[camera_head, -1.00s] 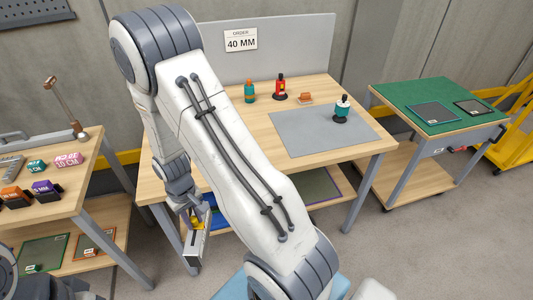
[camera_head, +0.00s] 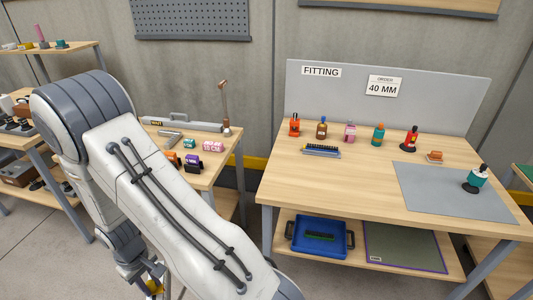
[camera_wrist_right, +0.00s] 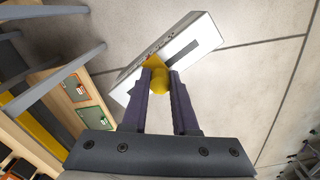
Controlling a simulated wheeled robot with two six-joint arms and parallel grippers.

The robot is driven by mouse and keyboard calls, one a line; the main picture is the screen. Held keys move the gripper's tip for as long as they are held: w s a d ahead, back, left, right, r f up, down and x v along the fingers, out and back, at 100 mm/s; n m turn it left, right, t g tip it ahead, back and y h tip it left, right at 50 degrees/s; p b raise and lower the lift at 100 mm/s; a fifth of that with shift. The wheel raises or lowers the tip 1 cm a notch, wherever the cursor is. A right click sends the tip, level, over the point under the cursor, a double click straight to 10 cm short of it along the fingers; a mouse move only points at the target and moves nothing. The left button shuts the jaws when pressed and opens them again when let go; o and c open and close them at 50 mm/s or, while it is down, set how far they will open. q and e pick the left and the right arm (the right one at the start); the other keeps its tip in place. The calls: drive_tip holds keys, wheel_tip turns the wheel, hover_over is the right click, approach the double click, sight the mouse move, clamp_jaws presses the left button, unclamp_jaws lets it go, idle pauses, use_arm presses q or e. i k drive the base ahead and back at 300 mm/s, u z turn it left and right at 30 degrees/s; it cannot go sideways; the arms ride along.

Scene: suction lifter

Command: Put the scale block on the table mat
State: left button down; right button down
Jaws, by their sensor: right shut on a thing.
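The scale block (camera_wrist_right: 195,38) looks like a pale silver-white block with a dark slot, small dark marks and a yellow knob. My right gripper (camera_wrist_right: 160,82) is shut on the yellow knob, and the block hangs over the floor. In the head view the right gripper (camera_head: 155,282) is low at the left, partly cut off by the bottom edge. The grey table mat (camera_head: 435,188) lies on the right part of the fitting table, far from the gripper. My left gripper is not in view.
On the fitting table (camera_head: 300,190), several bottles, a dark-topped strip (camera_head: 321,150) and an orange block (camera_head: 435,156) stand behind or left of the mat. Most of the mat is bare. A side table (camera_head: 215,178) with small labelled blocks is at left. A blue tray (camera_head: 318,236) sits below.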

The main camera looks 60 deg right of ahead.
sight(435, 195)
drive_tip(key=u, duration=0.65)
drive_tip(key=k, duration=1.75)
drive_tip(key=z, duration=1.05)
